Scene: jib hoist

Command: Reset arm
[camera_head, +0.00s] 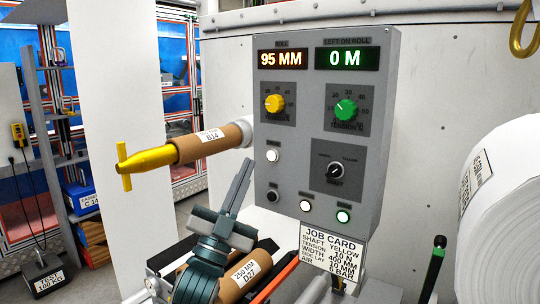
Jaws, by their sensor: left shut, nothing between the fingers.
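My left gripper (246,170) comes in from the bottom, in front of the lower left edge of a grey control panel (300,140). Its dark fingers point up, shut and empty. Whether they touch the panel I cannot tell. The panel has a display reading 95 MM (282,58), one reading 0 M (347,57), a yellow knob (274,103), a green knob (345,109), a black selector (335,170) and several buttons. My right gripper is not in view. No jib arm can be clearly made out.
A job card (332,252) hangs under the panel. A white roll (505,210) stands right; a yellow hook (522,30) hangs top right.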

